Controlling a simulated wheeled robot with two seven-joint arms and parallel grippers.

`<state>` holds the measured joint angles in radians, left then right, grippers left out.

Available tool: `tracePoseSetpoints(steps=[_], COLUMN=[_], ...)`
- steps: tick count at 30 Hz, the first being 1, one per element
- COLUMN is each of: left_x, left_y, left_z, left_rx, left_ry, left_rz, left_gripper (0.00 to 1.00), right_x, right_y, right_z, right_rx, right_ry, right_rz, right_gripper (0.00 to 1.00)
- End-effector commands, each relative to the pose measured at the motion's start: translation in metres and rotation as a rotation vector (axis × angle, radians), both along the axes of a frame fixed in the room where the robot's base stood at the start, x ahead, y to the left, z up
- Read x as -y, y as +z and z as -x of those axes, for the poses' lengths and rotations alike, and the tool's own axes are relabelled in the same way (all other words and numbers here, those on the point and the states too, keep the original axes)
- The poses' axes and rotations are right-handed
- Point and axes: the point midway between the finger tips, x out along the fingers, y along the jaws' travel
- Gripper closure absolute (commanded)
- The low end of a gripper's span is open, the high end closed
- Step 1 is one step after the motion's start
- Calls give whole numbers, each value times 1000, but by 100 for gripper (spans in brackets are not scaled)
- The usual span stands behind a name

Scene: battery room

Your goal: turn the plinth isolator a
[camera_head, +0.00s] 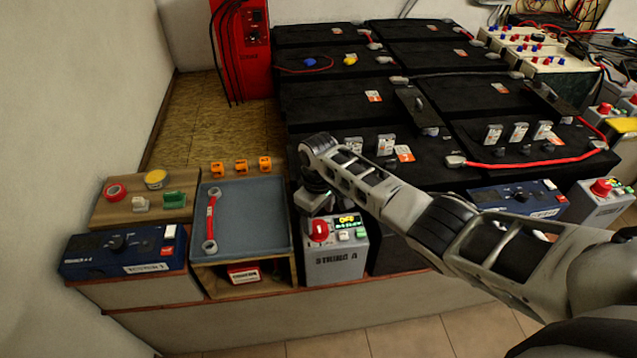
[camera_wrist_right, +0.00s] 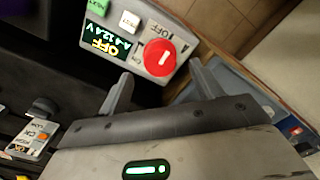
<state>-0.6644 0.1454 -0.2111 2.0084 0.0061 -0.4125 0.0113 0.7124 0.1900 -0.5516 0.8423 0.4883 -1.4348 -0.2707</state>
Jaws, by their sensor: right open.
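Plinth isolator A is a grey box (camera_head: 337,262) marked "STRING A" at the front edge of the plinth. In the head view the right gripper (camera_head: 314,200) is just above and behind the box. My left gripper is not in view.
Black battery blocks (camera_head: 330,97) fill the area behind. A similar grey box with a red knob (camera_head: 601,188) stands at the right. A blue instrument (camera_head: 120,252) sits far left.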

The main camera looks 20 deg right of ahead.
Motion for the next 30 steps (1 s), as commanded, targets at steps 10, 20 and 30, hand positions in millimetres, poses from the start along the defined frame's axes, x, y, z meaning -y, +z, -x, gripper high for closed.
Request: tracePoseSetpoints(steps=[10, 20, 30], left_x=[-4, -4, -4], left_y=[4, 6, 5], left_z=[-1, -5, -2], left_rx=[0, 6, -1], left_ry=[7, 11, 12], left_rz=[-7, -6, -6], left_gripper=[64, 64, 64], right_x=[0, 0, 0], right_y=[83, 112, 112], right_z=[-1, 0, 0], right_rx=[4, 0, 0], right_ry=[-1, -1, -1], right_rz=[0, 0, 0], right_gripper=[35, 35, 35])
